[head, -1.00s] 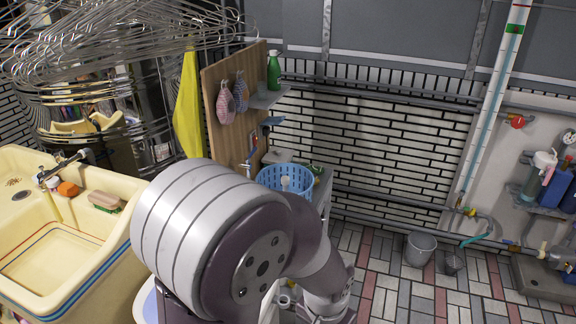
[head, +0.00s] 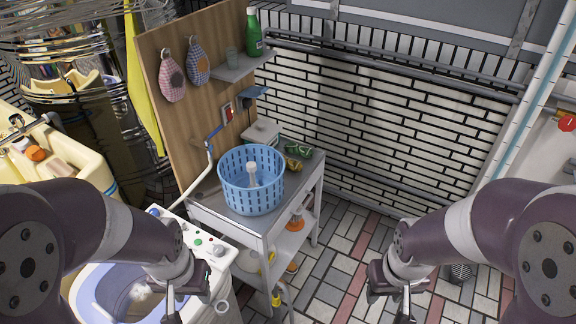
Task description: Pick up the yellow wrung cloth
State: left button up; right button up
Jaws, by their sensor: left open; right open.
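A small crumpled yellowish cloth (head: 292,165) lies on the metal cart top behind the blue basket, beside a crumpled green cloth (head: 299,150). It is small here, so I cannot make out its twist. A long yellow cloth (head: 141,85) also hangs at the left edge of the wooden board. My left gripper (head: 188,302) is open and empty, low in front of the cart, above the washing machine's edge. My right gripper (head: 391,300) is open and empty, to the right of the cart, over the tiled floor. Both are well apart from the cloths.
A blue basket (head: 232,196) with a pale object inside stands on the cart (head: 226,222). A white box (head: 262,134) is behind it. The wooden board (head: 182,115) and shelf (head: 238,68) rise behind. The washing machine (head: 238,255) is front left. Floor right of the cart is largely clear.

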aim_at(296, 167)
jog(key=i+l+z, duration=0.25)
jog(key=i, duration=0.15)
jog(key=i+l+z, duration=0.1)
jog(key=i+z, duration=0.2)
jog(key=i+l+u, duration=0.2)
jog(key=i, duration=0.25)
jog(key=i+l+u, duration=0.2)
jog(key=i, duration=0.3)
jog(key=i+l+u, duration=0.2)
jog(key=i, duration=0.2)
jog(key=i+l+u, duration=0.3)
jog(key=k+j, duration=0.05)
